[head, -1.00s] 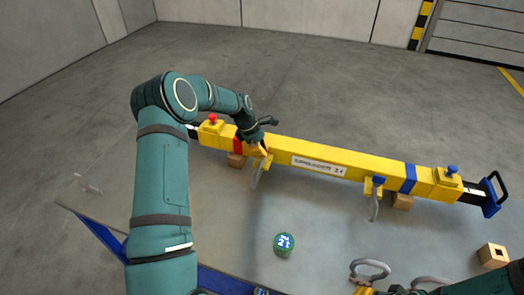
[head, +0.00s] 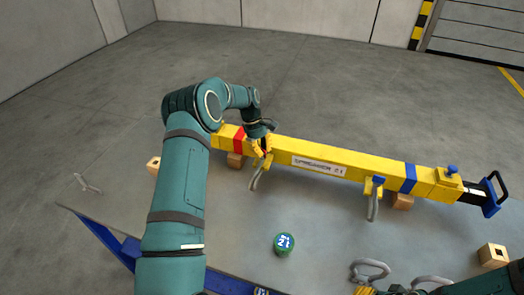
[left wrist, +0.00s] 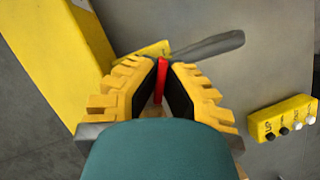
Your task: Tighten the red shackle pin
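The yellow spreader beam (head: 320,160) lies across the table on wooden blocks. A grey shackle (head: 258,176) hangs from its left part, near the red band (head: 238,140). My left gripper (head: 264,146) is at the top of this shackle. In the left wrist view the red shackle pin (left wrist: 162,78) stands between the black pads of my left gripper (left wrist: 163,72), which look closed on it at the tips. The grey shackle bow (left wrist: 210,46) extends to the right behind it. My right gripper (head: 366,291) is only partly seen at the bottom edge, its fingers mostly cut off.
A second shackle (head: 373,206) with a blue pin (head: 378,181) hangs at the beam's right. A green can (head: 284,244), loose shackles (head: 369,270) and a wooden block (head: 492,256) are on the table. The left wrist view shows a yellow box with knobs (left wrist: 283,118).

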